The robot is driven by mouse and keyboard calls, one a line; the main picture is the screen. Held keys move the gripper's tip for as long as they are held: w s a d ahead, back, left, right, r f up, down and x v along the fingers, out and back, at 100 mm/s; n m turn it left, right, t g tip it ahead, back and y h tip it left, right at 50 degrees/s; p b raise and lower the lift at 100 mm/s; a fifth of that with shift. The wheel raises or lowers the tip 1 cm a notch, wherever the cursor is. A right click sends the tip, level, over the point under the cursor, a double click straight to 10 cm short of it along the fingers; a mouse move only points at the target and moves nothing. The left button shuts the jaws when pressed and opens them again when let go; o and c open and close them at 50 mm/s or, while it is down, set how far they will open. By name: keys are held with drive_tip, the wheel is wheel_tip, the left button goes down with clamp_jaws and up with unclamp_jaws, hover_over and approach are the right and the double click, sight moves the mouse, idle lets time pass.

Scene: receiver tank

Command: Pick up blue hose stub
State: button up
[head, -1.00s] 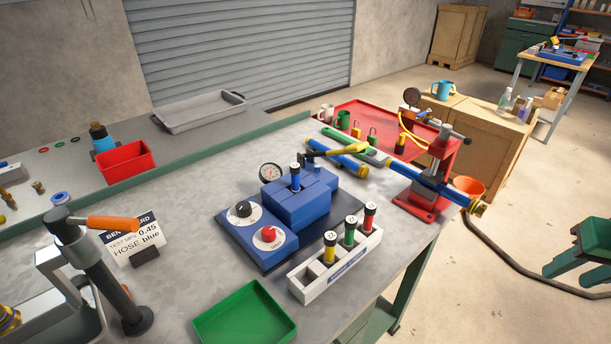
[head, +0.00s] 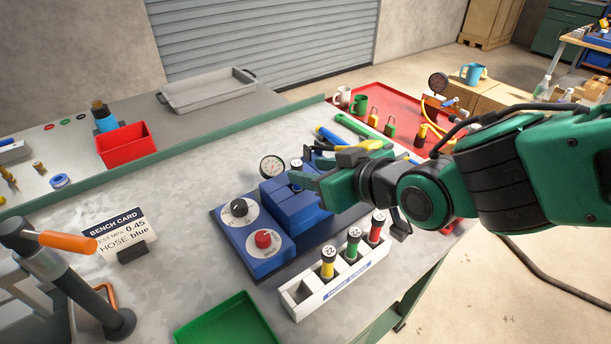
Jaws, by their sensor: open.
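The blue hose stub (head: 296,170), with a dark cap and a pale label, stands upright in the top of the blue block fixture (head: 286,211) on the bench. Its lower part is largely hidden. My gripper (head: 303,181) reaches in from the right, with its green fingertips close by the stub. The jaws are open. I cannot tell from this view whether a finger touches the stub.
A white rack (head: 340,284) in front holds yellow, green and red stubs, with an empty slot at its left end. A green tray (head: 235,322) is at the front. A gauge (head: 272,167) stands behind the fixture. A bench card (head: 121,234) reads "HOSE blue".

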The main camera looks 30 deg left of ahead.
drive_tip(key=shift+x, duration=5.35)
drive_tip(key=shift+w+d, duration=0.1)
drive_tip(key=shift+w, duration=0.05)
clamp_jaws()
